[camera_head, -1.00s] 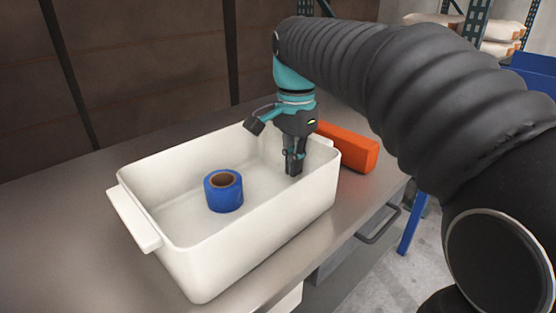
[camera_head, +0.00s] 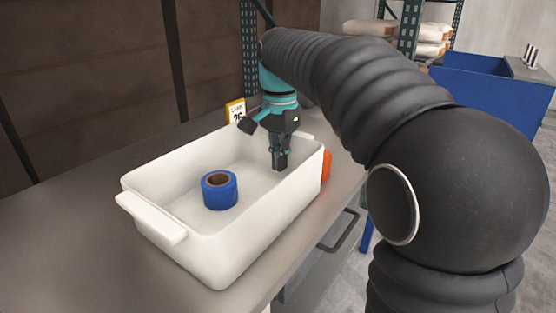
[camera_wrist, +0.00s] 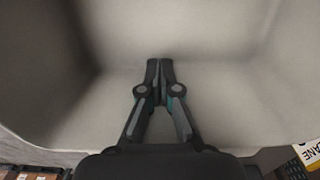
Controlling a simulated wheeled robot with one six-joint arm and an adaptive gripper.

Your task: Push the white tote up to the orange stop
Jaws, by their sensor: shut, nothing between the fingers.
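The white tote (camera_head: 205,258) stands upright on the grey bench, with a handle lip at its near left end. A blue tape roll (camera_head: 219,193) with a brown core sits inside it on the floor. The orange stop (camera_head: 327,164) shows only as a sliver past the tote's far right end; the tote hides the rest. I cannot tell whether they touch. My gripper (camera_head: 280,168) is shut and empty, pointing down inside the tote near its far end wall. The wrist view shows the shut fingers (camera_wrist: 160,65) inside the white walls; contact with a wall is unclear.
The bench top (camera_head: 75,260) is clear at the left. A yellow-edged sign (camera_head: 236,112) stands behind the tote. A bench handle (camera_head: 340,232) sticks out at the front edge. A blue bin (camera_head: 490,90) and shelving with sacks (camera_head: 420,40) are at the back right.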

